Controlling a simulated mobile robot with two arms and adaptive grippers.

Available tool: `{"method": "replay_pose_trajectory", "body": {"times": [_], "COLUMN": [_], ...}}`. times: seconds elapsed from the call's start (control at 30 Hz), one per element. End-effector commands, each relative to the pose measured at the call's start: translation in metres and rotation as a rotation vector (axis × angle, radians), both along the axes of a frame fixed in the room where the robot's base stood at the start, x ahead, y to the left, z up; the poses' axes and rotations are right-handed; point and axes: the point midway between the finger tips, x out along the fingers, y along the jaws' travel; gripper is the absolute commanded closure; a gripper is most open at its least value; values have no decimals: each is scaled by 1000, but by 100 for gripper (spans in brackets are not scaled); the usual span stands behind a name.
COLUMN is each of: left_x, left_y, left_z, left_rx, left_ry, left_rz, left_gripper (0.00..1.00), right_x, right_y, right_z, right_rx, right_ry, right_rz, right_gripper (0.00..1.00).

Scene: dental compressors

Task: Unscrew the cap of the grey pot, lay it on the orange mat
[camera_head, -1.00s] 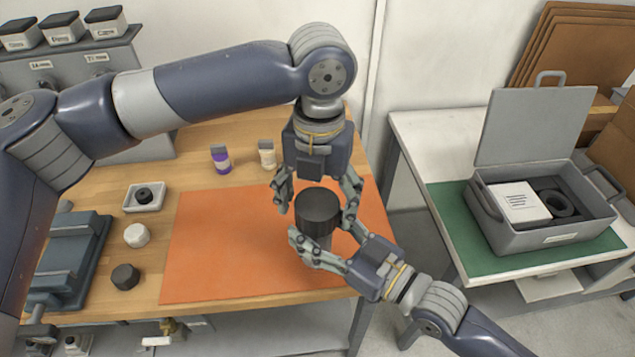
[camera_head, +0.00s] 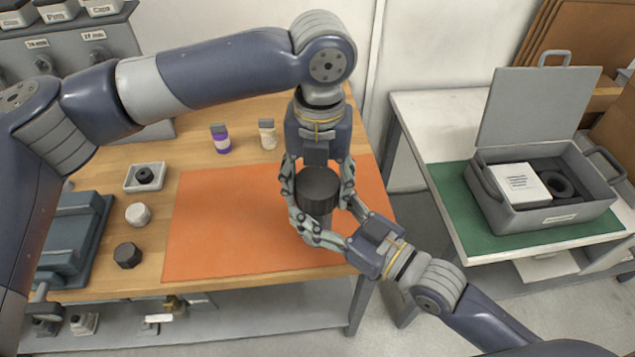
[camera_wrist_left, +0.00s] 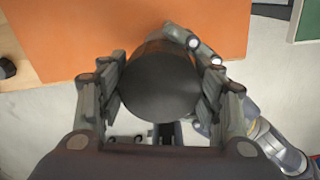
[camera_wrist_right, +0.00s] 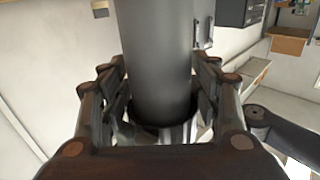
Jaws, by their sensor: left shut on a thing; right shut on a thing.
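The pot is held upright in the air, over the right end of the orange mat (camera_head: 220,235). Its wide dark cap (camera_head: 318,184) is on top, and the grey body (camera_head: 321,219) shows just below it. My left gripper (camera_head: 317,196) points down from above and is shut on the cap; the left wrist view shows the cap (camera_wrist_left: 160,85) between both fingers. My right gripper (camera_head: 324,230) comes from the lower right and is shut on the body, which fills the middle of the right wrist view (camera_wrist_right: 157,60). The mat is bare where visible.
A purple bottle (camera_head: 222,142) and a cream bottle (camera_head: 267,138) stand behind the mat. Left of it are a small tray (camera_head: 132,186), a white knob (camera_head: 138,214) and a black knob (camera_head: 127,255). An open grey case (camera_head: 545,215) stands on the right table.

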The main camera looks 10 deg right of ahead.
Motion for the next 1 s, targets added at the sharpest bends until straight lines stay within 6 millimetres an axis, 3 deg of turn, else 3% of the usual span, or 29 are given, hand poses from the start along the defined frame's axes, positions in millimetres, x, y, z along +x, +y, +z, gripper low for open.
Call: {"method": "replay_pose_trajectory", "body": {"times": [0.1,1.0], "left_x": [0,-1], "left_y": [-1,-1], "left_z": [0,1], "left_rx": [-2,-3], "left_ry": [0,0], "left_rz": [177,161], "left_gripper": [70,71], "right_x": [1,1], "right_y": [-1,0], "right_z": [2,2], "right_rx": [2,2], "right_ry": [-5,-4], "right_rz": [-2,-1], "right_gripper": [100,100]}}
